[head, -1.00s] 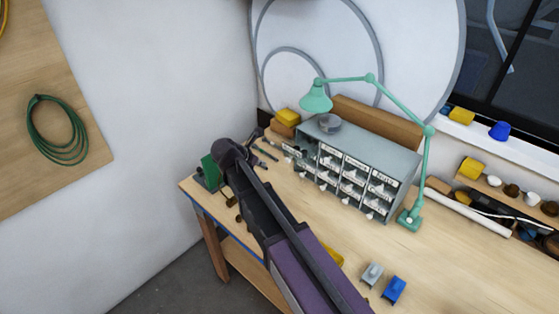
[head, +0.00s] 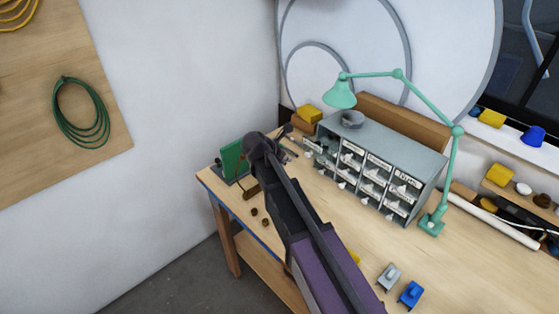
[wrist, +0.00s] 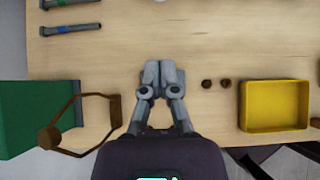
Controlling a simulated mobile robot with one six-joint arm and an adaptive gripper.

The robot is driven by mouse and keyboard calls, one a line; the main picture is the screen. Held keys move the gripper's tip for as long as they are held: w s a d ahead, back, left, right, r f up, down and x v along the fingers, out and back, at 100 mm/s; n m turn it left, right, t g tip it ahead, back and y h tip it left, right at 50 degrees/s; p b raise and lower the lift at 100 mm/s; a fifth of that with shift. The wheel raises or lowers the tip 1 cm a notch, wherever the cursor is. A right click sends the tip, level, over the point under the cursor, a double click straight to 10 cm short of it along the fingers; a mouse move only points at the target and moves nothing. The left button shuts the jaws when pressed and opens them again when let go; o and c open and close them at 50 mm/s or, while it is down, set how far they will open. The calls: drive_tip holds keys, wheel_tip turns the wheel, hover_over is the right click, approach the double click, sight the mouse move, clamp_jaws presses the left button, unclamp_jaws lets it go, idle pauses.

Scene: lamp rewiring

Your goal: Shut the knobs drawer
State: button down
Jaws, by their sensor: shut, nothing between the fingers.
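The grey drawer cabinet (head: 405,150) stands on the bench in the head view, with rows of labelled small drawers on its front. A drawer (head: 313,146) at its upper left sticks out from the front. The labels are too small to read surely, so I cannot tell which drawer is the knobs one. The cabinet is not in the wrist view.
A green lamp (head: 341,95) leans over the cabinet. A green upright block (wrist: 30,118) with a brown part stands left of my gripper. Two small brown knobs (wrist: 216,83) and a yellow tray (wrist: 275,105) lie to the right.

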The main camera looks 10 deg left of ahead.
drive_tip(key=w+d+f+b, duration=0.3)
drive_tip(key=w+d+f, duration=0.1)
drive_tip(key=w+d, duration=0.1)
drive_tip(key=shift+w, duration=0.65)
drive_tip(key=shift+w+a, duration=0.1)
drive_tip(key=shift+a, duration=0.1)
